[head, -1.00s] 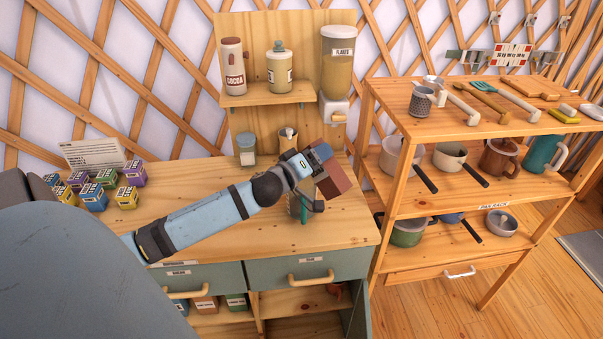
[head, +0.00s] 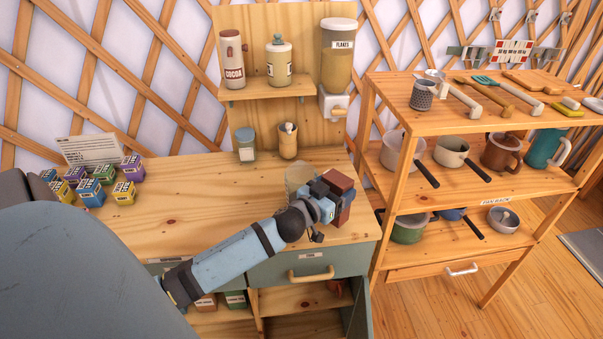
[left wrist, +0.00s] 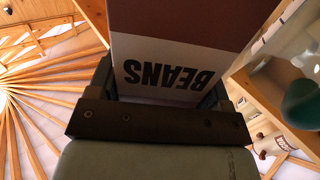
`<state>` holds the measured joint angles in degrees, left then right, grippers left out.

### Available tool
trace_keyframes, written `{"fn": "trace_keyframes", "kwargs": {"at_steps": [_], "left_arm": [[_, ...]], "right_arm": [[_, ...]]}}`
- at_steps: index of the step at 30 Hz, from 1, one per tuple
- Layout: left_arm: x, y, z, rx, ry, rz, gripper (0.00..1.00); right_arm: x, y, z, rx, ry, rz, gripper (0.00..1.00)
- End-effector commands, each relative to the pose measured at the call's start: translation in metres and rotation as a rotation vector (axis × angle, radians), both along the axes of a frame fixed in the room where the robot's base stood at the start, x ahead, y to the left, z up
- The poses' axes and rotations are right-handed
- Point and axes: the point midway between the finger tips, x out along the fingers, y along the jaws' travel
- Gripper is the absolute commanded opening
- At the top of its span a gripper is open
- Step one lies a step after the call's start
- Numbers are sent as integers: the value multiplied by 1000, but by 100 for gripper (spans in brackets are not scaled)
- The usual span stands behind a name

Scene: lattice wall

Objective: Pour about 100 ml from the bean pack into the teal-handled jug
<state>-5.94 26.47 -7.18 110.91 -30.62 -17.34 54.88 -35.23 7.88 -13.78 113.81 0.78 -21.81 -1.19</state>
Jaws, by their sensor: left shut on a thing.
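My left gripper (head: 328,200) is shut on the brown-and-white bean pack (head: 342,183) above the right part of the counter. In the left wrist view the pack (left wrist: 175,70) sits between the fingers, its BEANS lettering upside down. The clear jug (head: 298,176) stands on the counter, just left of and partly behind the gripper; my arm hides its lower part and handle in the head view. In the left wrist view clear glass (left wrist: 285,48) and a blurred dark teal part (left wrist: 301,103), probably its handle, lie right of the pack. My right gripper is not in view.
A small jar (head: 246,148) and a wooden cup (head: 288,141) stand at the counter's back. The flakes dispenser (head: 337,65) hangs above. Several small boxes (head: 92,192) stand at left. The pan rack (head: 455,195) borders the right. The counter's middle is clear.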

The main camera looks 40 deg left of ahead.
Motion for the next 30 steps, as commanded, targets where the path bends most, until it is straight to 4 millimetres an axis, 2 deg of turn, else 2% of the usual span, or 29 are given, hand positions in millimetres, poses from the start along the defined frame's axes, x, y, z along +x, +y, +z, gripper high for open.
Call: {"fn": "trace_keyframes", "kwargs": {"at_steps": [8, 18, 24, 26, 30], "left_arm": [[0, 1, 6, -2, -1, 0, 46], [0, 1, 39, -4, -1, 0, 46], [0, 0, 43, -4, -1, 0, 46], [-4, -6, 41, -7, 0, -3, 46], [-22, -37, 39, -11, 3, -9, 46]], "right_arm": [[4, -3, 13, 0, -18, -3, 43], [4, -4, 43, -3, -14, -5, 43], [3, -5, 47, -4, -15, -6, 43], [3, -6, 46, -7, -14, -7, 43], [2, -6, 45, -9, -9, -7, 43]]}}
